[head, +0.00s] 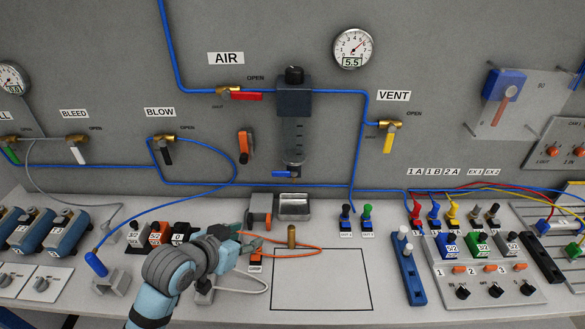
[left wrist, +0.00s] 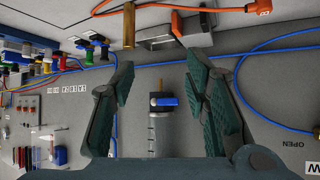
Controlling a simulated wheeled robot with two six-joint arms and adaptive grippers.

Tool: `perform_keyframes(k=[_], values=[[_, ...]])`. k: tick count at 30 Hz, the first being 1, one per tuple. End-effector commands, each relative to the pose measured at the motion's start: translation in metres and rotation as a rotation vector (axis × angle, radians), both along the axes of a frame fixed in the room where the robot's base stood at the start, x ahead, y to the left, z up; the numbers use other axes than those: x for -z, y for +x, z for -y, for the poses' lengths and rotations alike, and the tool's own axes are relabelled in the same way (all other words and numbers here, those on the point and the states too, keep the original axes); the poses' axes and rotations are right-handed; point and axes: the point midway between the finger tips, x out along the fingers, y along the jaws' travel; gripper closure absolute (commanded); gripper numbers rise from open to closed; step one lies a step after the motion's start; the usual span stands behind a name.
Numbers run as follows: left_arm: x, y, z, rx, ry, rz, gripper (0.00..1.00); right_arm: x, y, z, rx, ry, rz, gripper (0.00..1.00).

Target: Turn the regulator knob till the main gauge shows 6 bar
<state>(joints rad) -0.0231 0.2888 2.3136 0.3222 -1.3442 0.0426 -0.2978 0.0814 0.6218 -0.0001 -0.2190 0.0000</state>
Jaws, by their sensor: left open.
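The regulator (head: 294,100) hangs on the grey wall, with a black knob (head: 294,75) on top and a clear bowl below. The round main gauge (head: 353,48) to its upper right has a digital readout of 5.5. My left gripper (head: 255,242) is low over the bench, well below the knob and touching neither knob nor regulator. In the left wrist view, its two fingers (left wrist: 162,75) are apart with nothing held between them. That view shows the regulator's bowl (left wrist: 160,132) and blue drain valve upside down; the knob is out of that view. My right gripper is not in view.
A brass cylinder (head: 291,236) stands close to the left gripper, near a metal tray (head: 294,207). The red AIR lever (head: 246,96) and yellow VENT lever (head: 388,143) flank the regulator. Blue hoses cross the wall. The outlined bench area (head: 320,280) is clear.

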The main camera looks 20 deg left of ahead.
Motion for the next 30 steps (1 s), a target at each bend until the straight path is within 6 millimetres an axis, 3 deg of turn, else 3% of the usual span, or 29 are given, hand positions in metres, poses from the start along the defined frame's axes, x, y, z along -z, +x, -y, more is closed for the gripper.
perform_keyframes(k=[1, 3, 6, 9, 11, 13, 17, 24, 30], values=[[-0.037, 0.030, 0.000, 0.021, -0.019, 0.098, 0.58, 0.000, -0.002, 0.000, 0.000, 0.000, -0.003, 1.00], [-0.094, 0.065, 0.001, 0.056, -0.057, 0.235, 0.58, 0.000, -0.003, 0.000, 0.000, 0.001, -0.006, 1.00], [-0.181, 0.099, 0.001, 0.102, -0.113, 0.420, 0.58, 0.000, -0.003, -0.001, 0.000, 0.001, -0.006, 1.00], [-0.253, 0.113, -0.001, 0.138, -0.157, 0.562, 0.58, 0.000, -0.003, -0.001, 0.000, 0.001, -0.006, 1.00], [-0.278, 0.116, -0.002, 0.151, -0.175, 0.611, 0.58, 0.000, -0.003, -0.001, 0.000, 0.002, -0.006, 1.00], [-0.291, 0.121, -0.001, 0.157, -0.187, 0.634, 0.58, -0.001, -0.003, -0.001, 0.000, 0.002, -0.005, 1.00], [-0.294, 0.140, 0.007, 0.158, -0.195, 0.636, 0.58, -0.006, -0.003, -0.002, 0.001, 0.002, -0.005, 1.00], [-0.294, 0.197, 0.029, 0.160, -0.190, 0.633, 0.58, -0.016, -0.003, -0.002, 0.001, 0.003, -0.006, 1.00], [-0.293, 0.233, 0.042, 0.159, -0.188, 0.634, 0.58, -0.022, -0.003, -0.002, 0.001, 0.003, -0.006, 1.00]])
